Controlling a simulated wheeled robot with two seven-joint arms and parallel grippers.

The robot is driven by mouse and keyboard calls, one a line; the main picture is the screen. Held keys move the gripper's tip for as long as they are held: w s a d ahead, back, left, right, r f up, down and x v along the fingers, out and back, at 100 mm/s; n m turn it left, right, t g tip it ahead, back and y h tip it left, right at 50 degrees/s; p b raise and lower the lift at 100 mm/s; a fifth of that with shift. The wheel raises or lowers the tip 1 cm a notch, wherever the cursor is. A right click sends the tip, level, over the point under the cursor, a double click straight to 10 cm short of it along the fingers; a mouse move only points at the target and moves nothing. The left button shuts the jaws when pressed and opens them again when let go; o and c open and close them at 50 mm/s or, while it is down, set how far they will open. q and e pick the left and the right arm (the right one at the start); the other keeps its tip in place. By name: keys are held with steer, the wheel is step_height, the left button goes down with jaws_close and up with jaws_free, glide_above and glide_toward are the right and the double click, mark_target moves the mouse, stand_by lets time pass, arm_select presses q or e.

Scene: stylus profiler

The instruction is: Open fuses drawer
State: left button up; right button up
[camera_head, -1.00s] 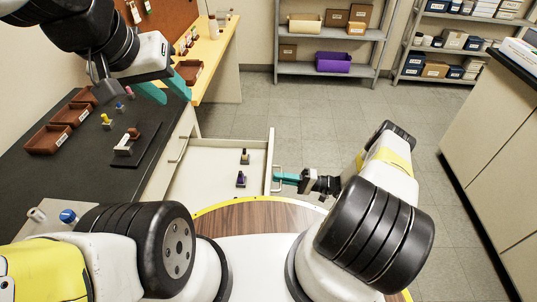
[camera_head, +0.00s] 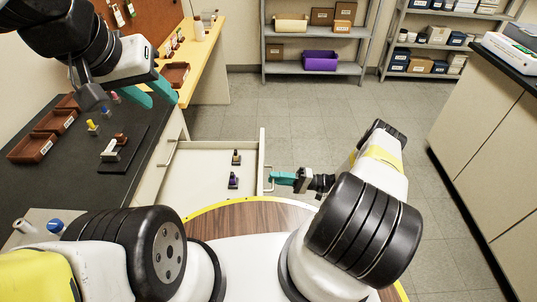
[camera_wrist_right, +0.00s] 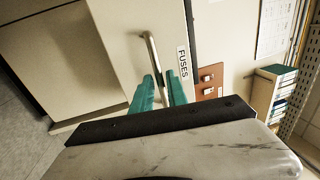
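The fuses drawer (camera_head: 198,176) stands pulled well out of the cabinet under the black worktop. Its front bears the label "FUSES" in the right wrist view (camera_wrist_right: 183,62) and a metal bar handle (camera_wrist_right: 152,52). Two small items on dark bases stand inside, one purple (camera_head: 233,181) and one dark with a tan top (camera_head: 236,158). My right gripper (camera_head: 272,178) is at the handle outside the drawer front. In the wrist view, its teal fingers (camera_wrist_right: 159,76) close around the bar. My left gripper (camera_head: 152,96) is open and empty above the worktop, fingers apart.
The black worktop (camera_head: 60,185) holds brown bins (camera_head: 32,147), small coloured parts and a device on a dark mat (camera_head: 112,150). Shelves (camera_head: 315,75) stand at the back. The floor beyond the drawer is clear.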

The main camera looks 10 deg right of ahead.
steer(key=w+v, duration=0.1)
steer(key=v, duration=0.5)
steer(key=shift+s+d, duration=0.2)
steer(key=shift+s, duration=0.35)
